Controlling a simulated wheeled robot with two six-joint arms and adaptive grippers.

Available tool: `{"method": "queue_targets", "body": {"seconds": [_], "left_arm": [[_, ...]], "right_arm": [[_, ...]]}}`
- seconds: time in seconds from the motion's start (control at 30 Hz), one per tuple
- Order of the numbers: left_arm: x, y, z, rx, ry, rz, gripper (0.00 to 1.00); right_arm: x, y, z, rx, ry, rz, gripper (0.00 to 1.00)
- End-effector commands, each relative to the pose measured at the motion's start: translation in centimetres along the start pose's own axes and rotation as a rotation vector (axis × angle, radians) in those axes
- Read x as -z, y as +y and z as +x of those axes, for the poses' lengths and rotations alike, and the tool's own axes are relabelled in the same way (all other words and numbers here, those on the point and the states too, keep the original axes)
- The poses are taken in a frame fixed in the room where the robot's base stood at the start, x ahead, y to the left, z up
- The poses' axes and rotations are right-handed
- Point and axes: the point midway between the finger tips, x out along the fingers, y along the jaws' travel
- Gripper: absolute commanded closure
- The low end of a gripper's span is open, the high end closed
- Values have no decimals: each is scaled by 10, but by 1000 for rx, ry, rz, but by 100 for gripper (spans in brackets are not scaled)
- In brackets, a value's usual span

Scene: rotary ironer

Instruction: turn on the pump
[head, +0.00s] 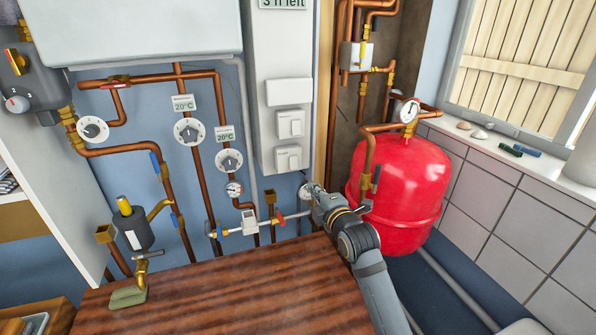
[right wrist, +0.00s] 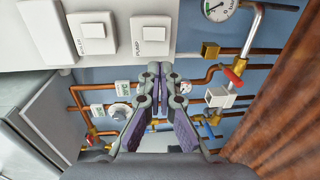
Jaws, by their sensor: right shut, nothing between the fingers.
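The pump switch is a white rocker (right wrist: 155,34) on a square plate marked PUMP in the right wrist view. In the head view it is the lower switch (head: 287,158) on the tall white panel (head: 281,60). My right gripper (head: 308,188) is just below and to the right of this switch in the head view. In the right wrist view its fingers (right wrist: 159,70) are shut and empty, apart from the switch. I cannot tell how the rocker is set. My left gripper is not in view.
A similar switch (head: 290,124) sits just above the pump switch. A red tank (head: 400,190) stands right of my right gripper. Copper pipes, dials and a red-handled valve (head: 281,218) line the wall. A wooden worktop (head: 210,285) lies in front.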

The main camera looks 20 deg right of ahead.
Motion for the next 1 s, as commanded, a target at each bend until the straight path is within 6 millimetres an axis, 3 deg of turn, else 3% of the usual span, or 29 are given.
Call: {"method": "queue_targets", "body": {"seconds": [0.1, 0.23, 0.5, 0.8, 1.0], "left_arm": [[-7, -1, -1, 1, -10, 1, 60], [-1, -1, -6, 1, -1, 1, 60], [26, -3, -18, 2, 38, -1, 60], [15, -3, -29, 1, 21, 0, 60], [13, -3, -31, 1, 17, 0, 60]], "right_arm": [[0, 0, 3, 1, 0, 1, 100], [0, 2, 18, 2, 0, 4, 100], [0, 2, 76, 4, 0, 5, 100], [0, 0, 128, 4, 0, 3, 100], [0, -1, 140, 4, 0, 3, 100]]}}
